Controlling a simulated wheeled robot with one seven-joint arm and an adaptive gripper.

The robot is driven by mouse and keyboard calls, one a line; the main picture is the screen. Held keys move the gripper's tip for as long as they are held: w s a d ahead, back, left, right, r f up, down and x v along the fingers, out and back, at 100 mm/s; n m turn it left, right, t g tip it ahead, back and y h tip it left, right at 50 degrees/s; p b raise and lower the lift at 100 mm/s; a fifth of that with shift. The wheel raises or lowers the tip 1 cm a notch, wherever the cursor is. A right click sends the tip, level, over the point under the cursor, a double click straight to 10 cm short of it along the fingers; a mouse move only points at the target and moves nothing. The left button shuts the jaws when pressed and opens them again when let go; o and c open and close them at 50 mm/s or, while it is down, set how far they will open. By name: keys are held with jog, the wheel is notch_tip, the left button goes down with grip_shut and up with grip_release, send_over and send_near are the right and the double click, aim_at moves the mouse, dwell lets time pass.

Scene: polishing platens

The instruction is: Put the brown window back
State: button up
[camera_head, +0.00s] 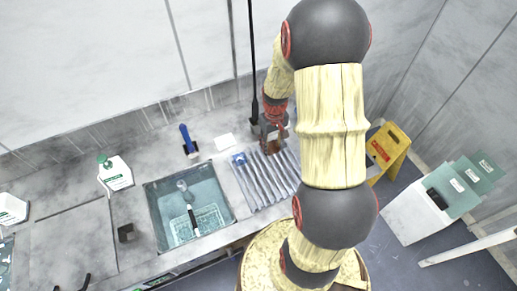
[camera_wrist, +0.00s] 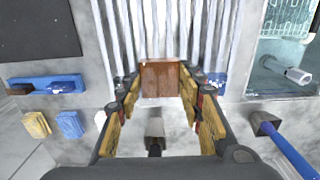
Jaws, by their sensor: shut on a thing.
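The brown window (camera_wrist: 160,79) is a small flat brown piece, upright between my fingertips in the wrist view. My gripper (camera_wrist: 161,85) is shut on it by its two sides. In the head view my gripper (camera_head: 272,134) is over the back part of the ribbed light-grey rack (camera_head: 262,182), and the brown window (camera_head: 273,147) shows small below it. The rack's ribs (camera_wrist: 165,30) run away beyond the window in the wrist view. I cannot tell whether the window touches the rack.
A sink (camera_head: 188,207) with a utensil inside lies left of the rack. A blue-handled tool (camera_head: 187,138) and a white piece (camera_head: 225,141) are behind. A blue holder (camera_wrist: 48,85) and sponges (camera_wrist: 68,124) lie left in the wrist view. A yellow floor sign (camera_head: 388,150) stands right.

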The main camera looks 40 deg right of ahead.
send_over(260, 152)
jog(key=f, duration=0.6)
jog(key=shift+s+f, duration=0.2)
jog(key=shift+w+a+f, duration=0.1)
jog(key=shift+f, duration=1.55)
jog(key=shift+f, duration=0.1)
jog(key=o, duration=1.2)
